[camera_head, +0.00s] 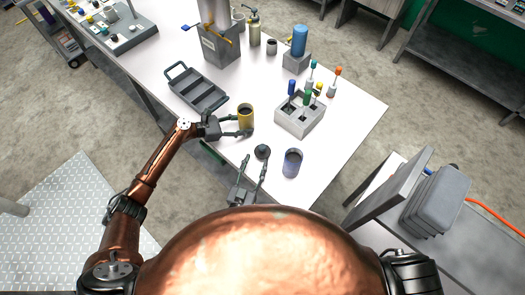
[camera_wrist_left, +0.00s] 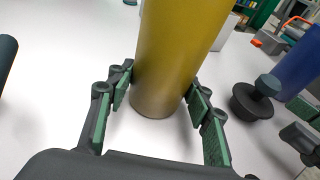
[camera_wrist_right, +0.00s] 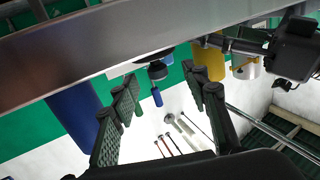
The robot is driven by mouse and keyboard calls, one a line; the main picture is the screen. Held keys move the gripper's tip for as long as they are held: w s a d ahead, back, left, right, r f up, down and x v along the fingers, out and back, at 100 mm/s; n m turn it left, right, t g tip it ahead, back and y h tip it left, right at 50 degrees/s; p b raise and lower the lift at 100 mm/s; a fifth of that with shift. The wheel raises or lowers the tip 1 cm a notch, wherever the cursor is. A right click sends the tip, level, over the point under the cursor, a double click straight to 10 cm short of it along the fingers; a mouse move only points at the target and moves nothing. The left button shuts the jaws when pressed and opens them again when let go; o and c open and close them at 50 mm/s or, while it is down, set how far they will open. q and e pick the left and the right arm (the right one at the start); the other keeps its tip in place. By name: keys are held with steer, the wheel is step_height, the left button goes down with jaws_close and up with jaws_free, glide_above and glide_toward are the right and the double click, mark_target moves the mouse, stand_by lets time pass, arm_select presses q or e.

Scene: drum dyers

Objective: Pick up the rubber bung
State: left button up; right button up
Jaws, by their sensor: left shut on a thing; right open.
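The rubber bung (camera_head: 262,152) is a small dark round piece with a knob on top, standing on the white table near its front edge. It also shows at the right of the left wrist view (camera_wrist_left: 252,101) and upside down beyond the fingers in the right wrist view (camera_wrist_right: 157,71). My right gripper (camera_head: 254,167) is open and empty, its fingertips just short of the bung on the near side. My left gripper (camera_head: 238,125) is shut on a yellow cylinder (camera_head: 246,120), left of and behind the bung; the cylinder fills the space between its fingers (camera_wrist_left: 160,95).
A blue-grey cup (camera_head: 292,163) stands close to the bung's right. Behind it is a grey block (camera_head: 300,121) with colour-topped tools. A dark divided tray (camera_head: 181,87) lies at the left. The table edge (camera_wrist_right: 140,50) crosses the right wrist view.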

mark_target(261, 152)
steer(key=x, duration=0.5)
steer(key=shift+s+d+r, duration=0.1)
steer(key=shift+d, duration=0.1)
steer(key=shift+c, duration=0.6)
jaws_close()
steer(key=r, duration=0.9)
steer(key=shift+w+d+r, duration=0.15)
steer(key=shift+w+r, duration=0.15)
steer(key=w+r+n+t+y, duration=0.1)
steer(key=w+r+n+y, duration=0.4)
steer(key=w+y, duration=0.45)
steer(key=w+a+r+n+g+y, duration=0.1)
steer(key=w+a+r+n+y, duration=0.1)
steer(key=w+a+n+y, duration=0.1)
steer(key=shift+a+r+n+y, duration=0.3)
steer(key=shift+a+n+y, duration=0.2)
steer(key=shift+a+y, duration=0.25)
